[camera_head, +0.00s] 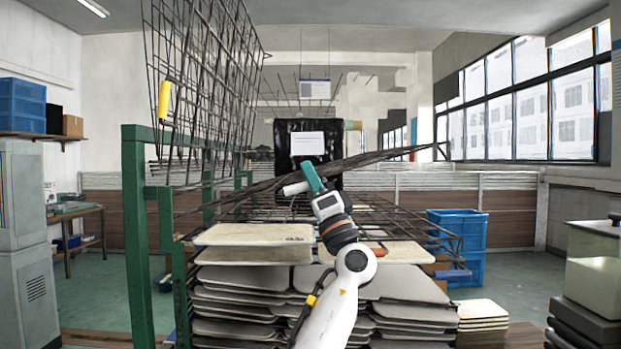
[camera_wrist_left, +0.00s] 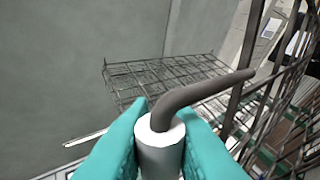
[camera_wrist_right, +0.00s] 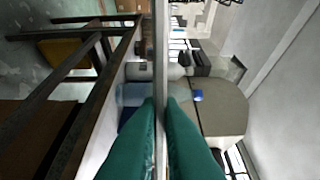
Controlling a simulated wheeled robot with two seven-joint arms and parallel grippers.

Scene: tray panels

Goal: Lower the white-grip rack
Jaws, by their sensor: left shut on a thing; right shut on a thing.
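The white-grip rack (camera_head: 370,160) is a dark wire rack, seen nearly edge-on and slightly tilted in the head view, above the tray panels. Its white grip (camera_head: 295,188) sits at its near side. My left gripper (camera_head: 313,180) is shut on this grip. In the left wrist view, the teal fingers hold the white grip (camera_wrist_left: 160,148) from both sides, and a grey bent rod comes out of it. My right gripper (camera_wrist_right: 164,105) shows only in the right wrist view, shut on a thin pale strip (camera_wrist_right: 161,60); I cannot tell what it belongs to.
Another wire rack with a yellow grip (camera_head: 164,100) stands raised at left on a green frame (camera_head: 135,230). Flat tray panels (camera_head: 250,236) lie stacked below. Blue crates (camera_head: 457,235) stand at right, beside a smaller stack of pale panels (camera_head: 482,313).

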